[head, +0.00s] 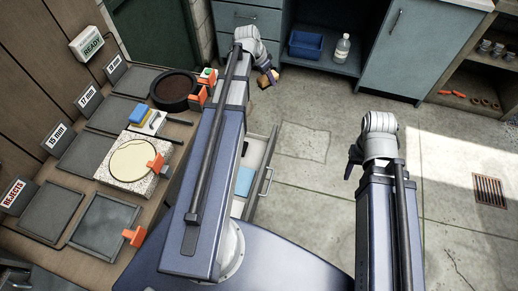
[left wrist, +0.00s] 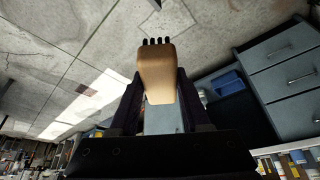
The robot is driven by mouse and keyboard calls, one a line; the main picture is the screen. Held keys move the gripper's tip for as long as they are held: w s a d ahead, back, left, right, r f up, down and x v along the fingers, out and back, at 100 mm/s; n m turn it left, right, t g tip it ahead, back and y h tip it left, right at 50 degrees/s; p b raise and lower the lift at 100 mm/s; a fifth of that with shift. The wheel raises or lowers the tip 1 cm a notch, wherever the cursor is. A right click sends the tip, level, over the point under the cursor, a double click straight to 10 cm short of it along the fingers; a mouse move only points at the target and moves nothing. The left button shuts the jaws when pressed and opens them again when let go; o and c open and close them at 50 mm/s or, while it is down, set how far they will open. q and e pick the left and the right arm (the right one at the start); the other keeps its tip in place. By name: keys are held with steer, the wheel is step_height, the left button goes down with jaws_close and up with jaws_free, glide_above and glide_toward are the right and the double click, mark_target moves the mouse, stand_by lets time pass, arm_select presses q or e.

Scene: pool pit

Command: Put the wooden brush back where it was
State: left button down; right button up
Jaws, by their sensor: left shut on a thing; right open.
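The wooden brush (left wrist: 157,72) is a tan block with dark bristles at its far end. It sits between the fingers of my left gripper (left wrist: 160,110) in the left wrist view. In the head view my left gripper (head: 268,73) is at the top centre, shut on the brush (head: 264,81), over the floor in front of the grey cabinets. Only a small part of the brush shows there. My right gripper (head: 354,162) is right of centre above the bare floor, open and empty.
A workbench at left carries grey trays (head: 104,224), a stone block (head: 112,172), a dark round pan (head: 174,88) and orange clamps. A drawer (head: 262,178) stands open beside my left arm. A blue bin (head: 305,45) and bottle (head: 341,48) are on a low shelf. The floor at right is clear.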

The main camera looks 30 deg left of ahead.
arm_select(q)
steer(key=s+a+f+m+b, duration=0.1)
steer(key=s+f+b, duration=0.1)
steer(key=f+b, duration=1.2)
steer(key=s+f+b, duration=0.2)
steer(key=f+b, duration=1.1)
steer(key=f, duration=0.1)
steer(key=shift+s+a+f+m+h+b, duration=0.2)
steer(key=shift+a+f+m+h+b, duration=0.1)
steer(key=shift+a+m+b, duration=0.1)
step_height(320, 180, down, 18)
steer(key=b, duration=1.7)
steer(key=shift+b, duration=0.4)
steer(key=shift+f, duration=0.1)
steer(key=shift+c, duration=1.8)
jaws_free()
steer(key=shift+r, duration=0.2)
